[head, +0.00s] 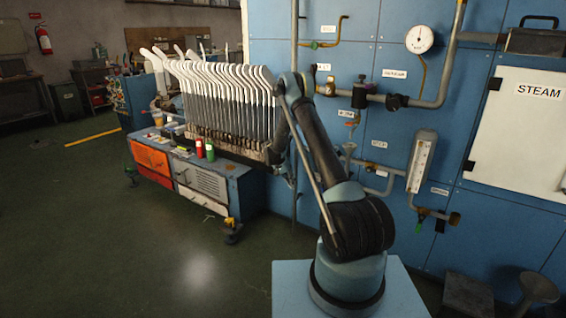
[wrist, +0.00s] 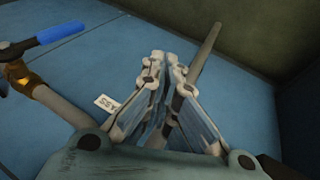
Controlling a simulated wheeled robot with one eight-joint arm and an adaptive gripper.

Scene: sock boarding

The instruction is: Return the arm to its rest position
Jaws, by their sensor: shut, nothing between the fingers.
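My arm rises from its pale blue base, bends at the top and folds down beside the sock boards in the head view. My gripper (wrist: 165,58) shows large in the wrist view, its two fingers close together with nothing between them. In the head view its end is small and partly hidden behind the arm. Behind the fingers in the wrist view are a blue panel (wrist: 70,75) and a grey pipe (wrist: 206,48). I cannot tell how far the fingertips are from the pipe.
The boarding machine (head: 205,180) carries a row of white sock boards (head: 225,80), with a red can (head: 199,148) and a green can (head: 210,152) on its top. A blue wall (head: 480,225) with pipes and gauges stands right. The floor (head: 120,250) at left is clear.

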